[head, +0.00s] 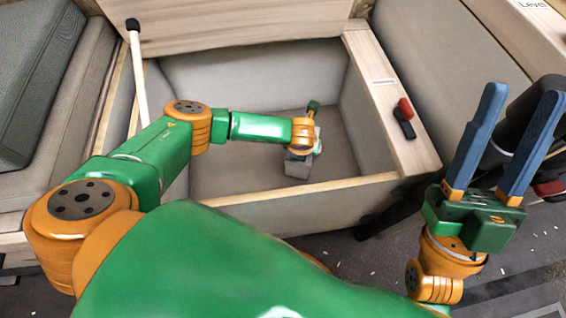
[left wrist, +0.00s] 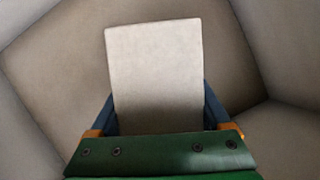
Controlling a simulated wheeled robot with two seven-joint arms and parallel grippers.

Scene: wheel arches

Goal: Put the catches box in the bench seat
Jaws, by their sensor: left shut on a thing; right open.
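The bench seat (head: 300,205) is an open wooden box with a grey lining, its lid raised at the back. My left arm reaches over its left side, and my left gripper (head: 312,133) is down inside the compartment. The catches box (head: 297,168) is a small pale grey box below that gripper. In the left wrist view the catches box (left wrist: 155,75) sits between the blue fingers, which are shut on it. I cannot tell whether it touches the floor. My right gripper (head: 507,140) is open and empty, outside the bench at the right, fingers pointing up.
A pale prop rod (head: 138,75) with a black end stands at the compartment's left. A red and black latch (head: 404,118) lies on the wooden right rim. Grey cushions (head: 45,80) fill the left side. The compartment floor around the box looks clear.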

